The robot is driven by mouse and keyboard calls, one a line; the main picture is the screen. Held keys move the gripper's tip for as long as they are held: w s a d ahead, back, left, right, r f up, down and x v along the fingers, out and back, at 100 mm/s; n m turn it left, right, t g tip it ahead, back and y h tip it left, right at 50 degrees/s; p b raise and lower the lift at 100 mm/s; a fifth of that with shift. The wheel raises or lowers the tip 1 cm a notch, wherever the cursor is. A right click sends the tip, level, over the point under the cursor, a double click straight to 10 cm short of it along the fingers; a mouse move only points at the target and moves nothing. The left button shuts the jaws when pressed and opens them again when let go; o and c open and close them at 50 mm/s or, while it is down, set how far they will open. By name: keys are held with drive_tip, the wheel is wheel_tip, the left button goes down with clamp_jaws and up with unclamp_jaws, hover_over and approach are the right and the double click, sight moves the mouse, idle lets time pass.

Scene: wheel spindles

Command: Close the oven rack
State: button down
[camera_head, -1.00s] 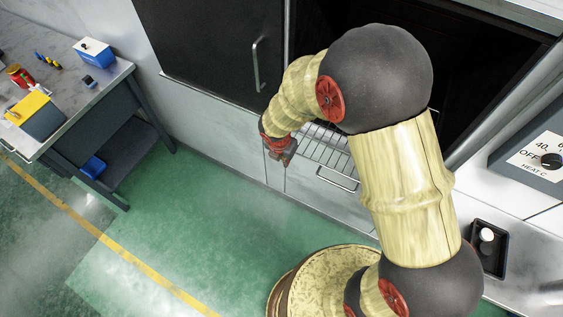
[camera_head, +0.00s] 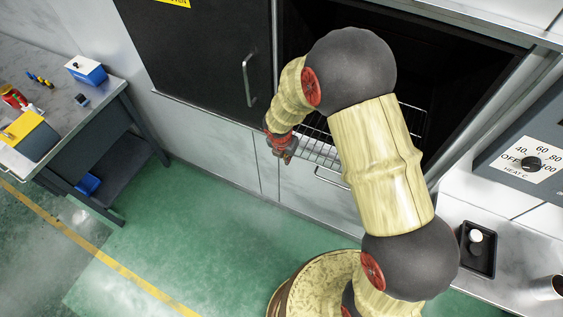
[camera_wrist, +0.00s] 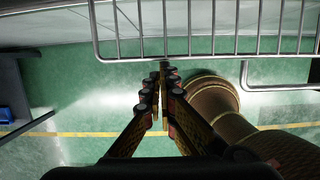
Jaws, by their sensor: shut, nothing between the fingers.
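The wire oven rack (camera_head: 318,148) sticks partly out of the dark open oven (camera_head: 432,75), with its front handle (camera_head: 330,179) facing the floor side. My arm hides part of it. My gripper (camera_head: 286,155) is at the rack's front left. In the wrist view, my gripper (camera_wrist: 164,72) is shut and empty, its fingertips close to the front bar of the rack (camera_wrist: 205,58). I cannot tell whether they touch it. The rack's handle shows to the right of the fingers.
The dark oven door (camera_head: 205,60) with a metal handle stands left of the opening. A workbench (camera_head: 95,95) with tools is at the far left. A control panel (camera_head: 525,165) and a black tray (camera_head: 478,262) are on the right. The green floor in front is clear.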

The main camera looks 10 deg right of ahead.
drive_tip(key=w+d+p, duration=0.3)
drive_tip(key=w+d, duration=0.1)
drive_tip(key=w, duration=0.2)
drive_tip(key=w+d+p, duration=0.3)
drive_tip(key=w+d, duration=0.1)
drive_tip(key=w, duration=0.2)
drive_tip(key=w+d+p, duration=0.3)
drive_tip(key=w+d, duration=0.2)
drive_tip(key=shift+w+p, duration=0.4)
drive_tip(key=shift+w, duration=0.2)
drive_tip(key=shift+r, duration=0.1)
